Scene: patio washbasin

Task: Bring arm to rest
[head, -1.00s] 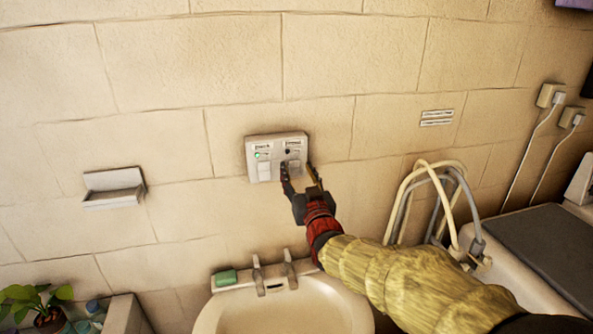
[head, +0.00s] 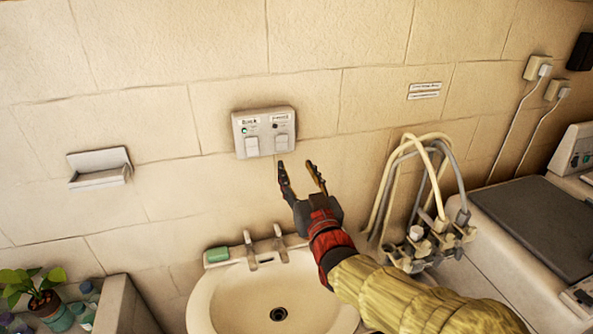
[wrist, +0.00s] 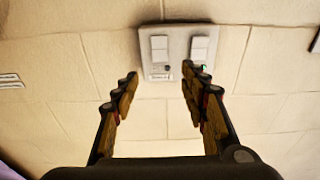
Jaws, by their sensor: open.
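My gripper (head: 301,181) is open and empty in the head view. It is in front of the wall, just below and to the right of the switch panel, and appears apart from it. The white switch panel (head: 264,132) has two rocker switches with labels above them. A green light shows by the left switch; the spot by the right switch looks dark. In the wrist view, my gripper (wrist: 158,85) has its fingers spread wide, with the switch panel (wrist: 176,52) beyond and between the tips.
A washbasin (head: 205,300) with two taps and a green soap (head: 217,254) lies below. Bent hoses and pipe fittings (head: 425,245) stand right of my arm, beside a dark-topped appliance (head: 545,225). A soap dish (head: 100,168) is on the left wall. A potted plant (head: 42,297) sits lower left.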

